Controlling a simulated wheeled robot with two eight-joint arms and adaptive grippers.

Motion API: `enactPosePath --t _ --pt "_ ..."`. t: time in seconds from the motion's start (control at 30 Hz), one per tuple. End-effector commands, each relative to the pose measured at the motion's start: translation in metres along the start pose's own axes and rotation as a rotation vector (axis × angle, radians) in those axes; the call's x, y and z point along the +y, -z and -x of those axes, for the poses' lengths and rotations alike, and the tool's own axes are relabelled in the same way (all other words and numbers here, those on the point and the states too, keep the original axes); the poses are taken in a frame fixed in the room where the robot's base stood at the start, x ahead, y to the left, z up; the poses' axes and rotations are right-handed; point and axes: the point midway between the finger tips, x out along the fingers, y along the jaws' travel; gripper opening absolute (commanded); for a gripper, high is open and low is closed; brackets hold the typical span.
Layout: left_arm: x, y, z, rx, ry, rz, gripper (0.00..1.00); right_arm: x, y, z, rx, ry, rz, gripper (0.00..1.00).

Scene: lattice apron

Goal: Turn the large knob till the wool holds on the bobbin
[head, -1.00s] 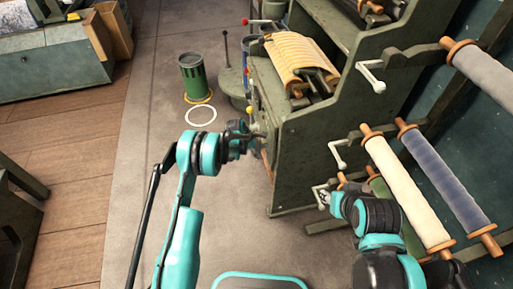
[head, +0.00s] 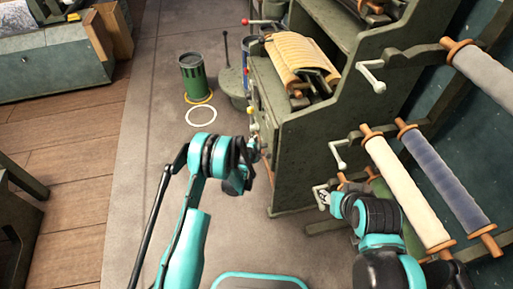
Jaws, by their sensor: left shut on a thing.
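The green machine (head: 315,150) stands at centre right, with small coloured knobs down its left-hand face, a yellow one (head: 251,111) among them. My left gripper (head: 254,152) is at the lower part of that face, shut on what looks like the large knob, which the gripper almost wholly hides. My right gripper (head: 328,200) is low beside a white crank; its fingers are hard to make out. A cream roll (head: 405,185) and a blue-grey roll (head: 445,180) lie slanted at the right. I cannot tell which thing is the bobbin.
A cream slatted sheet (head: 298,52) lies on the machine's top. White cranks (head: 371,78) stick out from its side. A green canister (head: 195,78) stands on the floor near a white ring (head: 201,116).

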Motion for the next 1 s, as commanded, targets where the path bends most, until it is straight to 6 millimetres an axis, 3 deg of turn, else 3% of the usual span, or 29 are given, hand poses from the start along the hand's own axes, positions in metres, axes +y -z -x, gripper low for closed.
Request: enactPosePath --t 0.53,0.57,0.63,1.0 --pt "-0.0005 -0.0003 -0.0003 0.000 -0.025 -0.012 0.40 0.0000 0.0000 -0.0001 0.000 0.000 0.000 0.40" --pt "-0.0005 -0.0003 -0.0003 0.000 -0.025 -0.012 0.74 0.0000 -0.0001 -0.0001 0.000 0.000 0.000 0.40" --pt "-0.0004 -0.0003 -0.0003 0.000 -0.025 -0.012 0.91 0.0000 0.0000 -0.0001 0.000 0.000 0.000 0.40" --pt "0.0021 -0.0008 0.0015 0.000 -0.026 -0.011 0.91 0.0000 0.0000 0.0000 0.000 0.000 0.000 0.40"
